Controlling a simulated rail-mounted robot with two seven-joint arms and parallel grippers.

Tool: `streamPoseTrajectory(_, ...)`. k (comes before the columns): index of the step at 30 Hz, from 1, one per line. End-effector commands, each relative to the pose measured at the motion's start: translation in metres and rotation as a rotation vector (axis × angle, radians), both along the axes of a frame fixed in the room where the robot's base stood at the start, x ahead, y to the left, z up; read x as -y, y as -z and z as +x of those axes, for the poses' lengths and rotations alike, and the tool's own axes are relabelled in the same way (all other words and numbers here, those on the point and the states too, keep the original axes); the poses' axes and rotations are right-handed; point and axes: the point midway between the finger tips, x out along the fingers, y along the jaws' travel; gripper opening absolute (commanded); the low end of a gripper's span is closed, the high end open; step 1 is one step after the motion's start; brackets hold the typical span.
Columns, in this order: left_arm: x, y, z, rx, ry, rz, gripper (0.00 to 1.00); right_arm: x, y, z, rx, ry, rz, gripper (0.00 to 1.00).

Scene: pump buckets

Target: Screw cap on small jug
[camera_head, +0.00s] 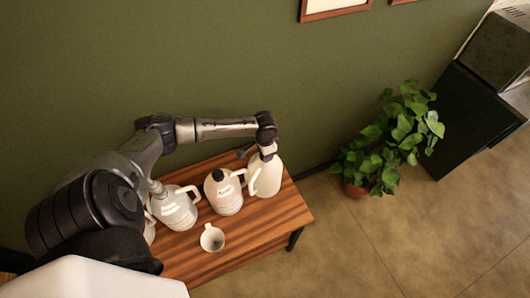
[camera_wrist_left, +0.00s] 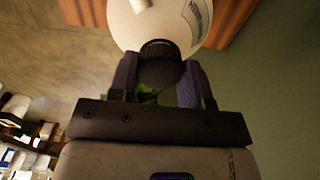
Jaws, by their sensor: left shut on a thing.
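The white jug (camera_head: 266,176) at the right end of the wooden table has a handle on its left side. My left gripper (camera_head: 266,150) comes down over its top. In the left wrist view a black ribbed cap (camera_wrist_left: 160,50) sits at the neck of the white jug (camera_wrist_left: 140,28). The fingers of my left gripper (camera_wrist_left: 160,78) are on both sides of the cap, shut on it. Whether the cap is fully seated is hidden. My right gripper is not in view.
A white jug with a black cap (camera_head: 224,196) stands in the middle of the table (camera_head: 265,222). Another white jug (camera_head: 176,210) stands to its left. A small white cup-like vessel (camera_head: 212,238) stands in front. A potted plant (camera_head: 400,135) is on the floor at right.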

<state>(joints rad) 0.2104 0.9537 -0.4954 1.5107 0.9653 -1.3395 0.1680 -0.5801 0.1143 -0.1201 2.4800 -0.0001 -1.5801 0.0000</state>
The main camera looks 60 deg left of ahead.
Motion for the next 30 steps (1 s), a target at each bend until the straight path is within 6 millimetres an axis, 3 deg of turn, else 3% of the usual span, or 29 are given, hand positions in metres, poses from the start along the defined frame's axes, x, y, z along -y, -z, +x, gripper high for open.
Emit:
streamPoseTrajectory(15, -0.0003, 0.0002, 0.0003, 0.000, 0.710, 0.001, 0.16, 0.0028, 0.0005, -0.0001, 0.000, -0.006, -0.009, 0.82)
streamPoseTrajectory(28, 0.0001, 0.0006, -0.0001, 0.000, 0.805, -0.001, 0.16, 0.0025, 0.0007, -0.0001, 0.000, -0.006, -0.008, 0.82)
streamPoseTrajectory(29, 0.0001, 0.0006, -0.0001, -0.001, 0.805, -0.001, 0.47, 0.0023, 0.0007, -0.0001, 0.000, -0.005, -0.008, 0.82)
streamPoseTrajectory(30, 0.0001, 0.0006, -0.0001, -0.001, 0.805, -0.001, 0.51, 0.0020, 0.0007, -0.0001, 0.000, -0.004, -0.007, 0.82)
